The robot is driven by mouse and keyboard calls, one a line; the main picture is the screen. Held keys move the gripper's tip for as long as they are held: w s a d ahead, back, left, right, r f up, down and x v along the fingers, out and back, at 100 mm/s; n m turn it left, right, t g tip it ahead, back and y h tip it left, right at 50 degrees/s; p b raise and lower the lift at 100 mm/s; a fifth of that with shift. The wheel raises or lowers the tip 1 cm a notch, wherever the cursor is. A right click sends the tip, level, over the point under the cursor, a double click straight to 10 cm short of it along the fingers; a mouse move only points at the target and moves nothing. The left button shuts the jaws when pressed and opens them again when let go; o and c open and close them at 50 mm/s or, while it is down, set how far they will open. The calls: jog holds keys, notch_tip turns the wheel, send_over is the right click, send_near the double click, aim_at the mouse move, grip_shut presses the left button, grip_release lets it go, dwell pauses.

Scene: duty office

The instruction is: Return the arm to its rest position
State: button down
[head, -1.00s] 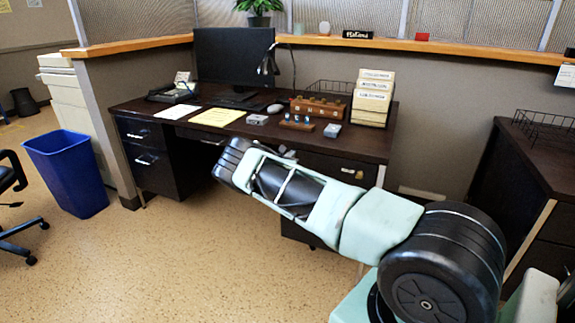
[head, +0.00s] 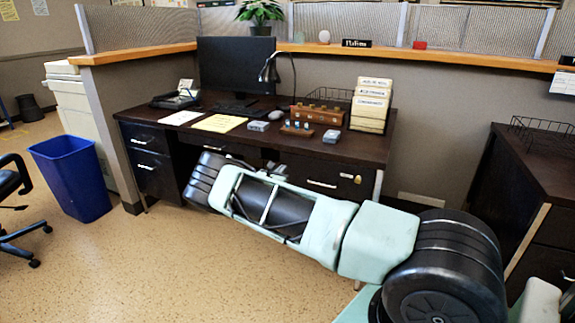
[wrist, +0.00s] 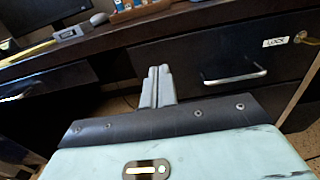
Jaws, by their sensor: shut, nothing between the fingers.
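My gripper (wrist: 158,88) shows in the wrist view with its two grey fingers together and nothing between them. It points at the front of the dark desk, below the desktop edge, near a drawer with a metal handle (wrist: 235,78). In the head view my arm stretches from the lower right toward the desk (head: 330,160), in front of its drawers. The gripper itself is mostly hidden behind my arm there.
A blue bin (head: 72,178) stands left. A second desk (head: 535,175) is close on the right. Open floor lies front left.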

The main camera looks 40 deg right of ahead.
jog(key=v, duration=0.5)
